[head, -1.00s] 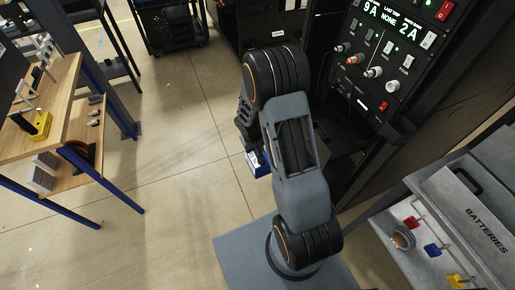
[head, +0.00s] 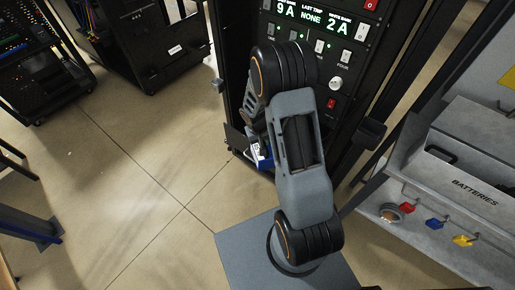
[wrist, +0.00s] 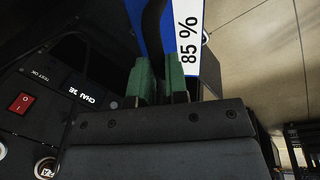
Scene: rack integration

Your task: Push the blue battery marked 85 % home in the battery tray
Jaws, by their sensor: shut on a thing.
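The blue battery (wrist: 170,28) shows in the wrist view, with a white label reading 85 % along its side. My gripper (wrist: 161,85) has its green-padded fingers closed on a black part of the battery, between the blue sections. In the head view the battery (head: 264,161) is a small blue and white patch beside my arm, in front of the rack's lower part. My arm hides most of my gripper there. I cannot make out the battery tray or whether the battery touches it.
The black rack (head: 345,70) stands ahead, with lit readouts, switches and knobs. A red switch (wrist: 20,103) is on a panel at left in the wrist view. A grey batteries cabinet (head: 470,150) with coloured tags stands at right.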

